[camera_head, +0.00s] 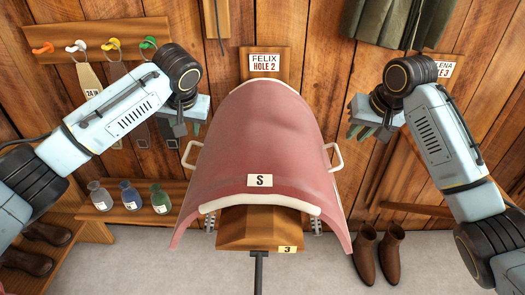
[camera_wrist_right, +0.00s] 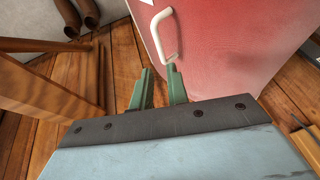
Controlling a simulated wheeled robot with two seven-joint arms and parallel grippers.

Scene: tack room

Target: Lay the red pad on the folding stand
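The red pad (camera_head: 268,130) is draped over a wooden rack arm (camera_head: 262,228) on the wall, with an "S" tag on its near edge and a white handle on each side. My left gripper (camera_head: 190,128) is above and behind the left handle (camera_head: 190,155), apart from it, and looks open and empty. My right gripper (camera_head: 370,131) is beside the right handle (camera_head: 334,157). In the right wrist view, its green fingers (camera_wrist_right: 160,88) are open and empty, just short of the handle (camera_wrist_right: 158,30). I cannot clearly make out the folding stand.
Several bottles (camera_head: 129,197) stand on a low shelf at left, below a hook board (camera_head: 98,42). Brown boots (camera_head: 377,252) stand on the floor at right, near a wooden bar (camera_head: 418,209). Dark green cloth (camera_head: 396,20) hangs at upper right.

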